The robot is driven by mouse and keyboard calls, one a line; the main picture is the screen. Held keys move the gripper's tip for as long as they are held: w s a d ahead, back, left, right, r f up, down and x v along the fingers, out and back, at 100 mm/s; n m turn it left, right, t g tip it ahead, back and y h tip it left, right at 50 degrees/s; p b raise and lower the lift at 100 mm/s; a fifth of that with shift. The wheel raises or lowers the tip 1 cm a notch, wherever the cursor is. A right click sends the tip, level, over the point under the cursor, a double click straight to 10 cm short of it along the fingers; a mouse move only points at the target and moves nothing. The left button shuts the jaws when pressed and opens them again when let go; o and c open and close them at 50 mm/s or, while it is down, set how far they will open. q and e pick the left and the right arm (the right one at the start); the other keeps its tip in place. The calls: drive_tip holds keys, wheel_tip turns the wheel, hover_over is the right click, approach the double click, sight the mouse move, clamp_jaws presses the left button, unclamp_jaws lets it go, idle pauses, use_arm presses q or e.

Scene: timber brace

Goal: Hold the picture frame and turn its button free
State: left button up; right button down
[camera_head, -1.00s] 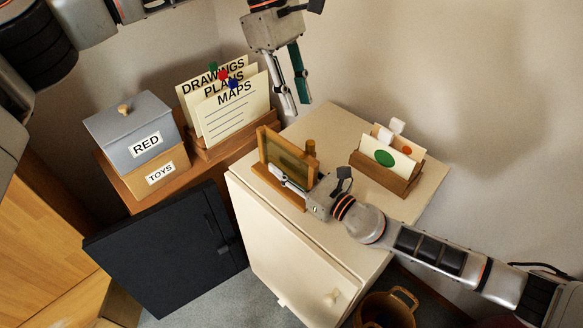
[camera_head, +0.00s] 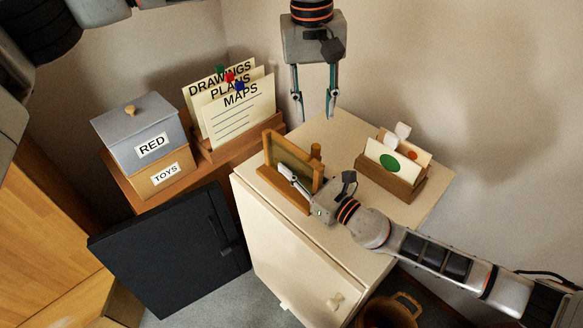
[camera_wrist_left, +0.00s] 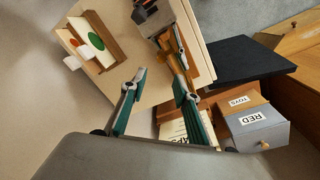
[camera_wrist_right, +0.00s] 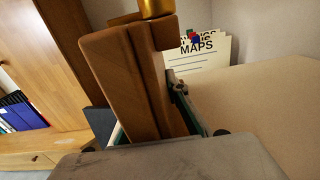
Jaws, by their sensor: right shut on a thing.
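The picture frame (camera_head: 270,150) stands upright on the cream cabinet top, wooden with a dull greenish panel. My right gripper (camera_head: 290,176) is shut on its side nearer the arm. In the right wrist view the frame's thick wooden edge (camera_wrist_right: 125,75) rises between the fingers. A brass-coloured knob (camera_wrist_right: 157,8) sits at its top; it also shows in the head view (camera_head: 316,151). I cannot tell whether this is the button. My left gripper (camera_head: 315,112) points down, open and empty, above and behind the frame. In the left wrist view its fingers (camera_wrist_left: 157,82) stand apart.
A wooden card holder (camera_head: 396,184) stands right of the frame on the cream cabinet (camera_head: 345,130). A sheet rack (camera_head: 240,146) and a grey-lidded box (camera_head: 135,125) stand on the left. A basket (camera_head: 390,314) is below.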

sight(316, 146)
use_arm(q)
drive_tip(key=m, duration=0.2)
drive_tip(key=m+t, duration=0.1)
drive_tip(key=shift+s+d+f+m+y, duration=0.25)
drive_tip(key=shift+s+d+m+y, duration=0.05)
drive_tip(key=shift+s+d, duration=0.1)
drive_tip(key=shift+f, duration=4.25)
drive_tip(key=shift+c, duration=0.5)
drive_tip(key=c, duration=0.7)
drive_tip(key=shift+o, duration=0.2)
